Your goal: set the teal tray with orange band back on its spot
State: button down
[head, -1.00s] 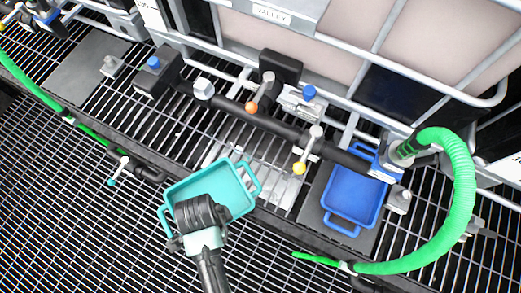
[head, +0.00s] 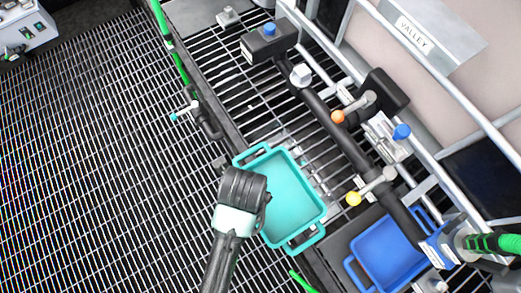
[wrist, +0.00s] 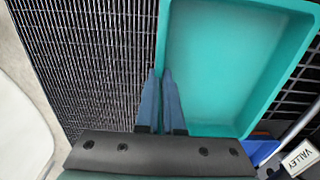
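The teal tray (head: 315,215) has a loop handle at each end, and no orange band shows from here. My gripper (wrist: 162,100) is shut on the tray's side wall, with one finger on each side of it in the wrist view. The tray fills the upper right of that view (wrist: 220,128) and looks empty. In the head view my arm comes from below to the tray's left side. The tray is over the grating and the dark edge beam; its height is unclear. A bare grey plate (head: 205,15) shows at the top.
A blue tray (head: 388,256) sits on another grey plate at lower right. A dark pipe (head: 340,135) with orange-, yellow- and blue-tipped valves runs beside the teal tray. A green hose (head: 178,70) follows the beam. Open grating (head: 90,170) lies at left.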

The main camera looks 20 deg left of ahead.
aim_at(291, 187)
jog(key=w+d, duration=0.2)
jog(key=w, duration=0.1)
jog(key=w+d, duration=0.2)
jog(key=w, duration=0.1)
jog(key=w+d, duration=0.2)
jog(key=w, duration=0.1)
jog(key=shift+d+p, duration=0.25)
jog(key=shift+p, duration=0.15)
jog(key=shift+w+d+f, duration=0.1)
jog(key=shift+f, duration=0.4)
jog(key=shift+w+d+f, duration=0.1)
jog(key=shift+f, duration=0.4)
jog(key=shift+w+d+f, duration=0.1)
jog(key=shift+w+f, duration=0.05)
jog(key=shift+f, duration=2.4)
jog(key=c, duration=1.1)
grip_release()
jog(key=shift+f, duration=0.1)
jog(key=shift+o, duration=0.2)
